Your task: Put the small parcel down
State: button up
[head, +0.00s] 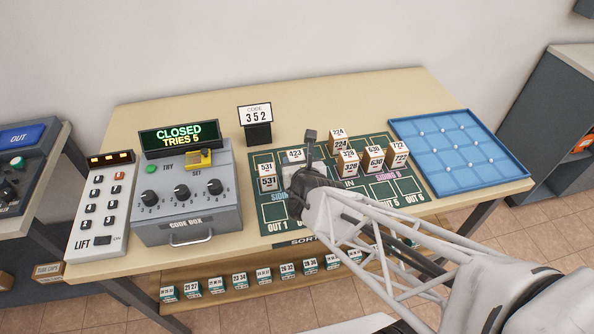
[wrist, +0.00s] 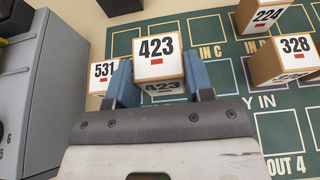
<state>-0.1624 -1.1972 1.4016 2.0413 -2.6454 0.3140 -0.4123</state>
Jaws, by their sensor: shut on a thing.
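The small parcel marked 423 (head: 295,156) is a little box with a white numbered top, at the back left of the green sorting mat (head: 408,197). My gripper (wrist: 158,84) is shut on it, with a blue finger on each side of the parcel (wrist: 157,50) in the wrist view. In the head view my gripper (head: 303,168) and wrist hide its lower part. I cannot tell whether its base touches the mat. Parcel 531 (head: 267,178) stands just left of it, and its edge also shows in the wrist view (wrist: 103,72).
Parcels 224 (head: 340,143), 328 (head: 347,163), 630 (head: 373,160) and 722 (head: 397,157) stand to the right on the mat. A blue tray (head: 462,145) lies at the right. The code box (head: 188,200) and code sign (head: 256,118) stand left and behind. Mat cells at front right are bare.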

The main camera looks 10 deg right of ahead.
jog(key=shift+w+f, duration=0.1)
jog(key=shift+w, duration=0.15)
jog(key=shift+f, duration=1.7)
jog(key=shift+f, duration=0.15)
jog(key=o, duration=1)
jog(key=shift+c, duration=0.2)
jog(key=shift+r, duration=0.2)
jog(key=shift+s+r, duration=0.1)
jog(key=shift+s, duration=0.15)
jog(key=v, duration=1.1)
jog(key=shift+s, duration=0.2)
